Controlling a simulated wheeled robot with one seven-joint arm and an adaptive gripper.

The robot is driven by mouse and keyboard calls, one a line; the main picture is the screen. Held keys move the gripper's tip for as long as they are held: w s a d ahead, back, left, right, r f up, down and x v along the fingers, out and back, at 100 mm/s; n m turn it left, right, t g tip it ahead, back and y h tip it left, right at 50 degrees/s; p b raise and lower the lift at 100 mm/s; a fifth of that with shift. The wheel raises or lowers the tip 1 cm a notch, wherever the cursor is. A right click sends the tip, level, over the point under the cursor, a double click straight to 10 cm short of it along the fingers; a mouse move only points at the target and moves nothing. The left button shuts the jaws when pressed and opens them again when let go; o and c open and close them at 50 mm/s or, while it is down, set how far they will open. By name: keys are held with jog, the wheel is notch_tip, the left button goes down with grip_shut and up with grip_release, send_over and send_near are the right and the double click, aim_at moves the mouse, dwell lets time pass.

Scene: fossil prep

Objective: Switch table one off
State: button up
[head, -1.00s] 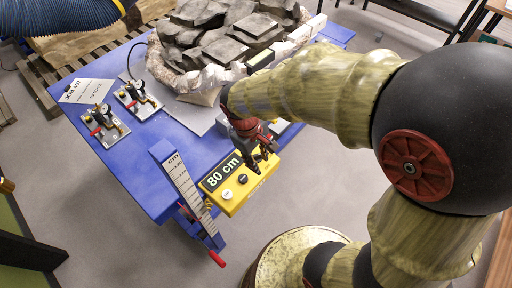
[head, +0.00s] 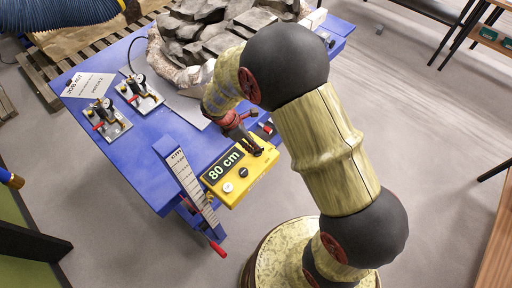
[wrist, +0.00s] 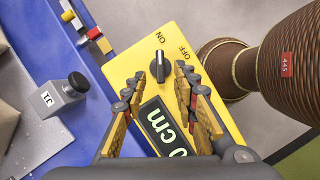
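The yellow control box (head: 238,190) with its green-lit "80 cm" display (head: 222,166) sits at the front edge of the blue table (head: 140,180). In the wrist view, the box (wrist: 130,62) carries a black rotary knob (wrist: 160,62) between ON and OFF labels; its upper end points near the ON label. My gripper (wrist: 168,70) is open, with its fingertips apart close to the knob. I cannot tell whether they touch it. In the head view my gripper (head: 254,147) is over the far right end of the box and hides the knob.
A height scale (head: 185,176) stands left of the box, with a red-handled lever (head: 217,249) below. Two small clamp devices (head: 139,92) and a paper sign (head: 88,85) lie on the table. A fossil rock (head: 205,40) lies behind. A grey block (wrist: 62,95) is left of the box.

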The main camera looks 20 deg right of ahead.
jog(key=shift+x, duration=2.7)
jog(key=c, duration=0.3)
jog(key=c, duration=0.4)
grip_shut()
